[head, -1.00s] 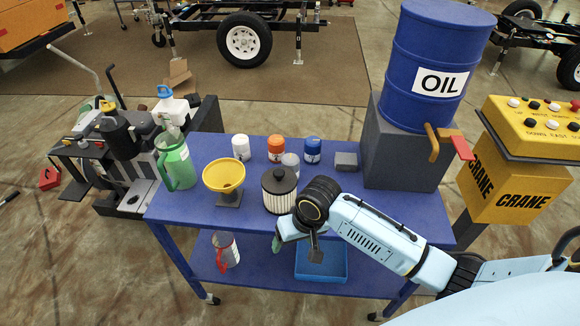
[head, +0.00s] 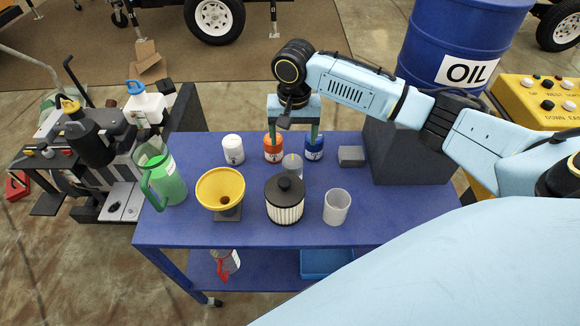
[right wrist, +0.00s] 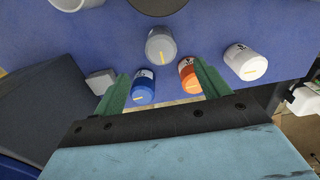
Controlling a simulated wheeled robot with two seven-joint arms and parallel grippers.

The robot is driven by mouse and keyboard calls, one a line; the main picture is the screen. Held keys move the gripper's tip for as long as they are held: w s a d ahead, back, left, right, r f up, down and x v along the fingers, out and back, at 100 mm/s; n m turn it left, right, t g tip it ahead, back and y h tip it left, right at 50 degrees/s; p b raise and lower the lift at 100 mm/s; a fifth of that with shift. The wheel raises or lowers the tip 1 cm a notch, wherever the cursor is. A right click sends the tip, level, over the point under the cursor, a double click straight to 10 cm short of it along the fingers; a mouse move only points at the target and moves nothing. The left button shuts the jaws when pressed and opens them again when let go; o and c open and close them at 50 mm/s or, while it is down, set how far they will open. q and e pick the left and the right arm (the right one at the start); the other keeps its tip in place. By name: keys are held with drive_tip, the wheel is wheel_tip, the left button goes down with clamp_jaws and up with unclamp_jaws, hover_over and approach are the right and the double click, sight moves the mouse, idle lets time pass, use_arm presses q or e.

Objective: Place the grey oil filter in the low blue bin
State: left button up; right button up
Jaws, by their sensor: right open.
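The grey oil filter (head: 292,166) is a small grey can standing on the blue table, partly hidden behind the black-lidded pleated filter (head: 284,203) in the head view. In the right wrist view the grey filter (right wrist: 160,46) shows a yellow stripe, beyond the fingertips. My right gripper (head: 294,136) points down over the table's back part, open and empty, by the orange can (head: 273,149) and blue can (head: 314,147). The low blue bin (head: 316,263) is on the lower shelf, mostly hidden by the tabletop and my own body. My left gripper is not in view.
A white can (head: 232,149), a yellow funnel (head: 220,188), a green jug (head: 165,177) and a whitish cup (head: 337,207) stand on the table. The front right tabletop is clear.

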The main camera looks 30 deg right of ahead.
sight(293, 160)
wheel_tip(293, 160, down, 4)
drive_tip(key=shift+f, duration=0.25)
drive_tip(key=shift+f+b, duration=0.35)
drive_tip(key=shift+f, duration=0.15)
wheel_tip(293, 160, down, 5)
drive_tip(key=shift+r+b, duration=0.15)
drive_tip(key=shift+b, duration=0.3)
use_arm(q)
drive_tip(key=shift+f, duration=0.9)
